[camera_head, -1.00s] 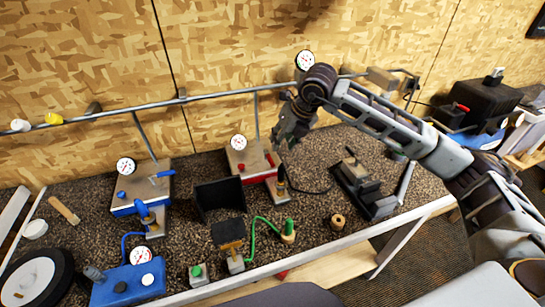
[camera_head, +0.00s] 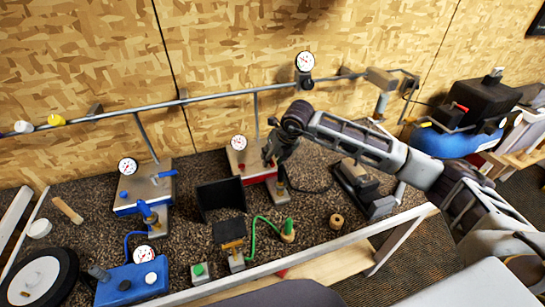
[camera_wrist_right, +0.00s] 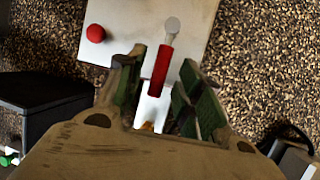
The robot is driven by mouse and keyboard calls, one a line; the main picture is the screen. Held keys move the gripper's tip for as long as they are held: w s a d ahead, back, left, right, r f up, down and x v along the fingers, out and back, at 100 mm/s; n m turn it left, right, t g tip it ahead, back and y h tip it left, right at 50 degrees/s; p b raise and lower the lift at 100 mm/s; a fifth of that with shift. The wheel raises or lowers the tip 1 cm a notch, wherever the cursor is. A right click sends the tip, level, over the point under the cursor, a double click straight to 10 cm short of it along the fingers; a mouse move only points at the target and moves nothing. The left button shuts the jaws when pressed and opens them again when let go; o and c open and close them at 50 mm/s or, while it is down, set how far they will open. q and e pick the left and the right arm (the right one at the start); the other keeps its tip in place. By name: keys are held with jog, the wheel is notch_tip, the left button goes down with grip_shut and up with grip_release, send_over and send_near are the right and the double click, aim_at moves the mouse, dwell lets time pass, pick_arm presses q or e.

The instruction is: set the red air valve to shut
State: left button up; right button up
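The red air valve's lever (camera_wrist_right: 160,70) shows in the right wrist view, with a red sleeve and a round grey pivot at its upper end. It sits on a pale plate (camera_wrist_right: 120,20) beside a round red knob (camera_wrist_right: 96,33). In the head view the red-based station (camera_head: 236,160) stands near the wall, and my gripper largely hides its lever. My right gripper (camera_head: 271,160) is over the station's right side. In the wrist view its green-padded fingers (camera_wrist_right: 159,82) are apart, one on each side of the red sleeve. I cannot tell whether they touch it. My left gripper is not in view.
A pressure gauge (camera_head: 239,142) stands on the red station. A black open box (camera_head: 220,198) is just in front. A blue station (camera_head: 142,186) is to the left, a black clamp (camera_head: 362,186) to the right. A metal rail (camera_head: 215,95) runs along the wall.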

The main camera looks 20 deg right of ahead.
grip_shut()
dwell(0.3)
